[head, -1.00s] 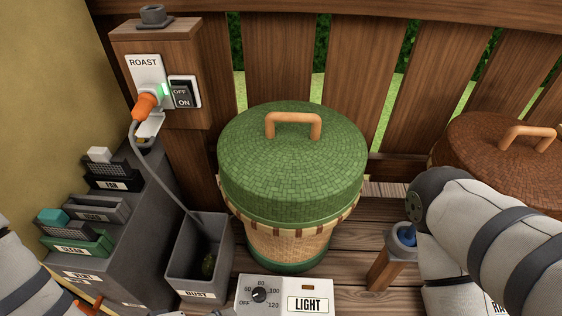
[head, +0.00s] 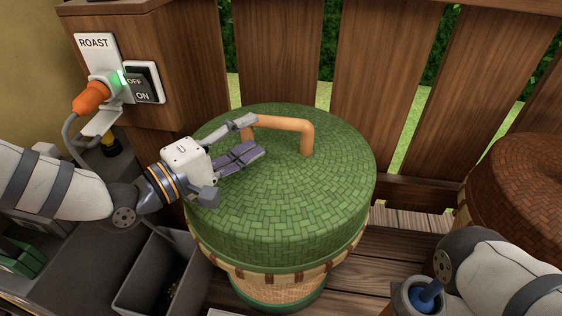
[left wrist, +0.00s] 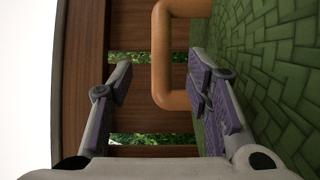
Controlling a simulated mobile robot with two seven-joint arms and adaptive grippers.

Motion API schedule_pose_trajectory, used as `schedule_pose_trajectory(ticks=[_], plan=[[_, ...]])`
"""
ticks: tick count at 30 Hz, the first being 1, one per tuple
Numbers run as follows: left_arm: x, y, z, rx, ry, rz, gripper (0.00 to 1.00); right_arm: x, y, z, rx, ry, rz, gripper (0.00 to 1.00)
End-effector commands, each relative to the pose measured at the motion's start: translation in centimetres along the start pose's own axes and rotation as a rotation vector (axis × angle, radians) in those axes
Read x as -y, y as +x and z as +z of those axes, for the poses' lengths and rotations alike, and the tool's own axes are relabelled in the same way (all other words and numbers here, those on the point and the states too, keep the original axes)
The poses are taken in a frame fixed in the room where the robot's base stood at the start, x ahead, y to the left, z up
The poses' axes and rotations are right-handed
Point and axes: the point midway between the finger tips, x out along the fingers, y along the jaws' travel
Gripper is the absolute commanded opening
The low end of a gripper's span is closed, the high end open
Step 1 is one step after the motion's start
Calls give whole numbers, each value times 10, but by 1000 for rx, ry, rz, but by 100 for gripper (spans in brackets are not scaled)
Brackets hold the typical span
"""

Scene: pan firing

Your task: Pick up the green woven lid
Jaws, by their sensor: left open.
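The green woven lid (head: 300,205) sits on a woven basket (head: 275,290) in the middle of the head view. A tan arched handle (head: 307,137) stands on its top. My left gripper (head: 251,138) is open over the left of the lid, its fingertips at the handle's left end. In the left wrist view the handle (left wrist: 162,60) appears between the two open fingers (left wrist: 160,78), nearer the right finger; I cannot tell whether it touches. The lid's green weave (left wrist: 265,50) fills that view's right side.
A wooden post with the ROAST plug (head: 92,97) and switch (head: 143,82) stands at left. A grey bin (head: 150,275) is below. A brown lid (head: 520,190) stands at right, near a blue item (head: 428,294). A slatted fence is behind.

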Motion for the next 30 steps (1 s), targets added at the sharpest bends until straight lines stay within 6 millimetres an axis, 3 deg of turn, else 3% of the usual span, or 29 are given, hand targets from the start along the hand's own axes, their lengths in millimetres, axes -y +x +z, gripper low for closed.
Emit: schedule_pose_trajectory(ticks=[12, 20, 26, 30], plan=[[5, 68, 2, 1, 0, -2, 45, 0, 12, -4, 15, 0, 1, 40], [3, 74, 1, -1, 0, -2, 45, 0, 12, -4, 15, -1, 0, 40], [3, 74, 1, -1, 0, -2, 2, 0, 12, -4, 16, -1, 0, 40], [3, 74, 1, -1, -1, -1, 0, 0, 12, -4, 16, -1, 0, 40]])
